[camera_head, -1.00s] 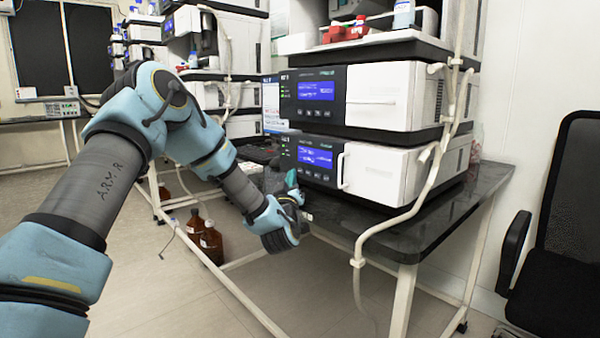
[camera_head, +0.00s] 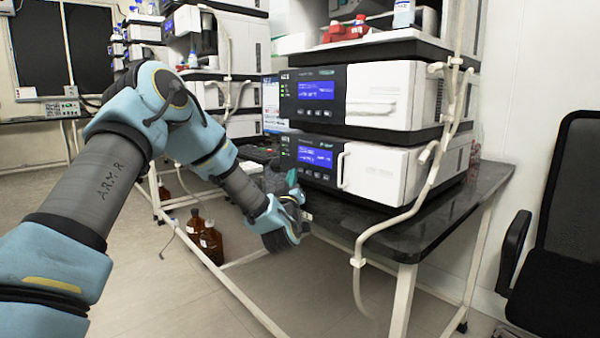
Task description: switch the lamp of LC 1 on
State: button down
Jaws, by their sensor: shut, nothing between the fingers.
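The nearest stack of instruments stands on a dark bench. Its upper module (camera_head: 385,95) and lower module (camera_head: 385,170) each have a black front panel with a lit blue screen and small buttons beneath it. Small green lights show at the left of both panels. The labels are too small to read, so I cannot tell which stack is LC 1 or which module holds its lamp. My gripper (camera_head: 282,182) is shut and empty, just in front and to the left of the lower module's panel. Its fingertips are dark and hard to make out against the bench.
A monitor (camera_head: 271,103) and keyboard (camera_head: 258,154) are left of the stack. More instrument stacks (camera_head: 205,50) stand behind. A white hose (camera_head: 432,170) hangs down the stack's right front. Brown bottles (camera_head: 211,242) stand on the floor. A black chair (camera_head: 560,220) is at right.

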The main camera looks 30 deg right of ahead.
jog(key=shift+w+d, duration=0.1)
jog(key=shift+d, duration=0.2)
jog(key=shift+d+r+b, duration=0.1)
jog(key=shift+d+b, duration=0.2)
jog(key=shift+d, duration=0.15)
dwell(0.7)
jog(key=shift+a, duration=0.85)
jog(key=shift+s+a+b, duration=0.15)
jog(key=shift+s+a, duration=0.05)
jog(key=shift+a, duration=0.6)
jog(key=shift+s+a+b, duration=0.15)
jog(key=shift+s+a, duration=0.05)
jog(key=shift+a, duration=0.65)
jog(key=shift+s+a+b, duration=0.15)
jog(key=shift+s+a, duration=0.05)
jog(key=shift+a, duration=0.6)
